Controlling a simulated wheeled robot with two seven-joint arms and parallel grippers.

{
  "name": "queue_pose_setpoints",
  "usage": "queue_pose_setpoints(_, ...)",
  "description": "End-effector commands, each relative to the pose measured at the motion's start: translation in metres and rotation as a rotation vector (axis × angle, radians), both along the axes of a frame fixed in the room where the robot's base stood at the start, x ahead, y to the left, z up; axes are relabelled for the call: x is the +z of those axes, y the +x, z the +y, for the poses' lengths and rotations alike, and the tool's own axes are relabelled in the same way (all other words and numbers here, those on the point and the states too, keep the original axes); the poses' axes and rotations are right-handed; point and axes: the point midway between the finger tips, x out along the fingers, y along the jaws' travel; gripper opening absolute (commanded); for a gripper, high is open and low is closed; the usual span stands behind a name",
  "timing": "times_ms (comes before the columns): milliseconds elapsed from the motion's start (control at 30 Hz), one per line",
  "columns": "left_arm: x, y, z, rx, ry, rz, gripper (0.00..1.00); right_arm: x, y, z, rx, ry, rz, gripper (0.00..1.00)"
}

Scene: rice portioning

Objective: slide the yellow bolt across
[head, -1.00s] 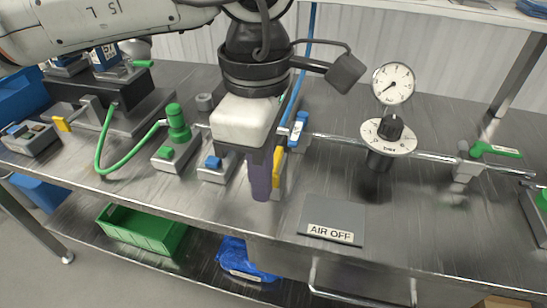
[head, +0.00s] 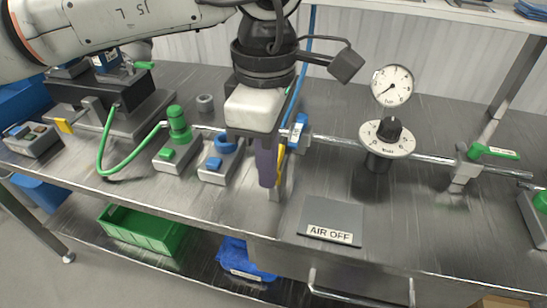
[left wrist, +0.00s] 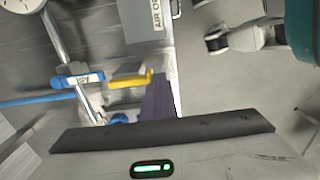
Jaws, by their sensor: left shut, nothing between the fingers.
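A yellow bar (head: 281,166) stands beside the blue valve (head: 299,130) on the steel pipe, partly hidden behind my left gripper. In the left wrist view the yellow bar (left wrist: 130,79) shows more fully, with a bent end close to the purple finger. My left gripper (head: 268,170) points down, shut and empty, right beside the bar; I cannot tell whether it touches. Its purple finger also shows in the left wrist view (left wrist: 157,98). A smaller yellow piece (head: 63,126) sits on a metal fixture at the far left. My right gripper is not in view.
A round gauge (head: 391,86) and a black knob (head: 389,129) stand right of the gripper. An AIR OFF plate (head: 332,218) lies at the front. Blue (head: 214,163) and green (head: 167,154) buttons are to the left. A green-handled valve (head: 493,151) is at the right.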

Motion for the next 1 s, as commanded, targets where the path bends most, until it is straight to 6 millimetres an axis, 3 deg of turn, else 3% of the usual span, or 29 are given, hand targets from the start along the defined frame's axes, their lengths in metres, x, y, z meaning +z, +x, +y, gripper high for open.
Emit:
queue_pose_setpoints(467,0.001,0.029,-0.010,0.002,-0.001,-0.002,0.00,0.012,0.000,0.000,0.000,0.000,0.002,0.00)
queue_pose_setpoints(633,0.003,0.029,-0.009,0.000,-0.001,-0.004,0.00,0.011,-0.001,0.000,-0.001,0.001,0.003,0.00)
queue_pose_setpoints(1000,0.043,0.018,-0.006,0.000,-0.002,-0.003,0.00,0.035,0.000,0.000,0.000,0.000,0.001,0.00)
